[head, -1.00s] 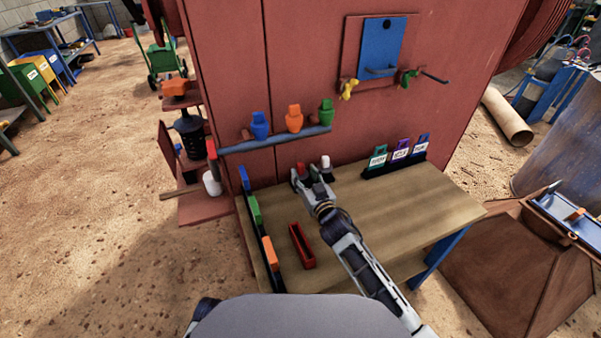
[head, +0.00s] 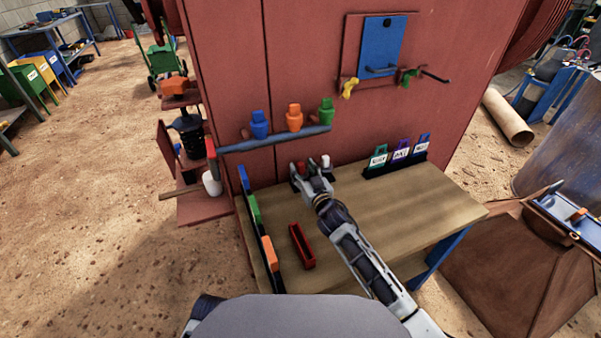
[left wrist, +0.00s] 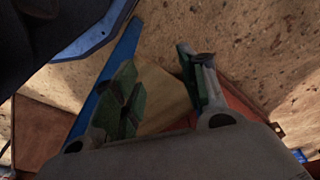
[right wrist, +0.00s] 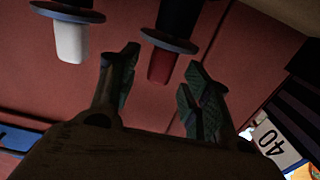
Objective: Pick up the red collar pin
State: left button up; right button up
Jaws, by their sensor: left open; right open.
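The red collar pin (right wrist: 161,64) shows in the right wrist view, which looks upside down. It has a red end, a blue-grey collar and a dark part beyond. In the head view its red top (head: 301,167) shows at the back of the table, partly hidden by my gripper. My right gripper (head: 312,178) is open; its fingertips (right wrist: 160,72) lie to either side of the red end, and I see no clear contact. A white collar pin (head: 325,161) stands beside it. My left gripper (left wrist: 158,75) is open and empty, away from the pins.
The wooden table (head: 400,210) has clear room on the right. A red tray (head: 302,246) lies at front left. Labelled tags (head: 400,153) stand in a dark rack at the back right. Colored blocks line the left edge. The red machine wall (head: 300,80) rises behind.

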jog(key=shift+x, duration=1.3)
grip_shut()
